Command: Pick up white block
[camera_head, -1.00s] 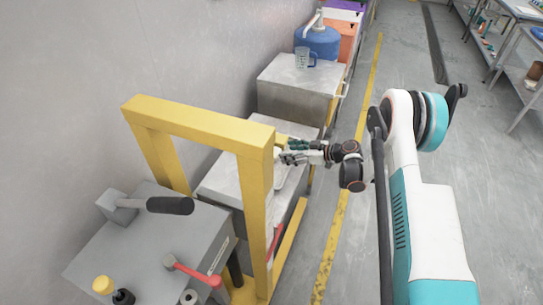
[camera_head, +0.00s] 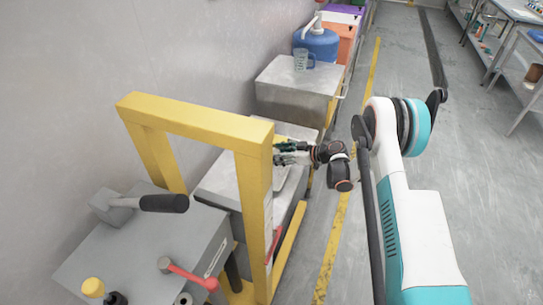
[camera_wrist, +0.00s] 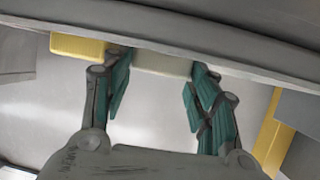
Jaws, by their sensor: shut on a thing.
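The white block (camera_wrist: 163,63) shows in the wrist view as a pale cream piece between the two finger ends. My gripper (camera_wrist: 161,72) is shut on it, one finger at each side. The upper part of the block is hidden by a grey band across the top of the view. In the head view my gripper (camera_head: 284,154) is just right of the yellow frame's post, above the grey cabinet behind it. The block cannot be made out there. A yellow block (camera_wrist: 77,47) lies just left of the white one, close to the left finger.
A yellow frame (camera_head: 195,122) stands close to my gripper's left. A grey table (camera_head: 140,250) with a black-handled tool and red lever is in front. Behind is a metal cabinet (camera_head: 298,82) with a clear jug and blue container. The floor to the right is open.

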